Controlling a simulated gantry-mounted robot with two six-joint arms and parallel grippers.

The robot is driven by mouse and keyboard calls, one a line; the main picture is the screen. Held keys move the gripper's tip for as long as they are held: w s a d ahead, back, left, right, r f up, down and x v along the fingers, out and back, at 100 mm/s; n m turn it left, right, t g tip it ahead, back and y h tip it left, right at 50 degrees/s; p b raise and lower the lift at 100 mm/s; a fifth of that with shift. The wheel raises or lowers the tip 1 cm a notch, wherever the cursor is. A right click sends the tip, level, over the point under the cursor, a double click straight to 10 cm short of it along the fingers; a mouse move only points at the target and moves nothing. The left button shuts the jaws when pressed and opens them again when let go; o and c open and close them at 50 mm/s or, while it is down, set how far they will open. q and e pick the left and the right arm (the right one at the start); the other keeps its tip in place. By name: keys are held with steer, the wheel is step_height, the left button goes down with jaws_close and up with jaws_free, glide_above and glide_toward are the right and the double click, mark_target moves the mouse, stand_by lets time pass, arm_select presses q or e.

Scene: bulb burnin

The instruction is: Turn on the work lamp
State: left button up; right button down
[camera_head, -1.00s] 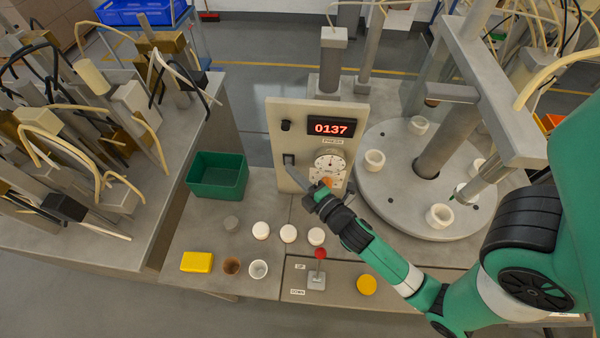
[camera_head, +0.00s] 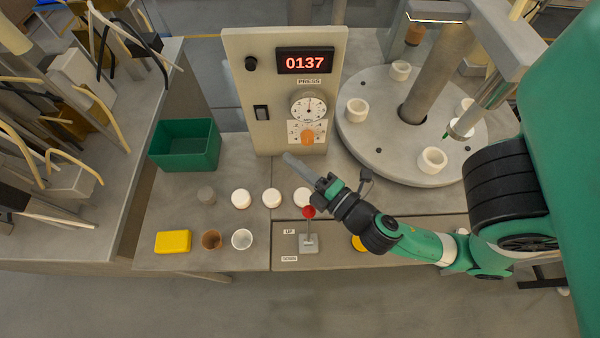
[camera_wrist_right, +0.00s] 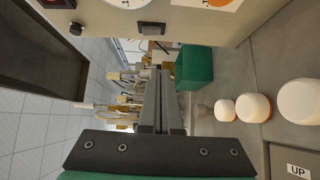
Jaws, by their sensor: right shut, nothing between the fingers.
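The grey control panel (camera_head: 235,75) stands upright at the back of the bench. A black rocker switch (camera_head: 261,113) sits on its left side, below a black knob (camera_head: 251,64). The switch also shows in the right wrist view (camera_wrist_right: 151,29). The lamp bar (camera_head: 437,16) at the upper right has a bright glowing strip along its lower edge. My right gripper (camera_head: 292,160) is shut and empty, in front of the panel's lower edge and apart from the switch. It also shows in the right wrist view (camera_wrist_right: 160,100). My left gripper is out of view.
A green bin (camera_head: 185,146) stands left of the panel. Several white round pieces (camera_head: 241,199), a yellow block (camera_head: 173,242) and a red-knobbed lever (camera_head: 309,213) are in front. A round turntable (camera_head: 375,150) with white cups stands at the right.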

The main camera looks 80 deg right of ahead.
steer(key=shift+v, duration=1.05)
steer(key=shift+w+f, duration=0.1)
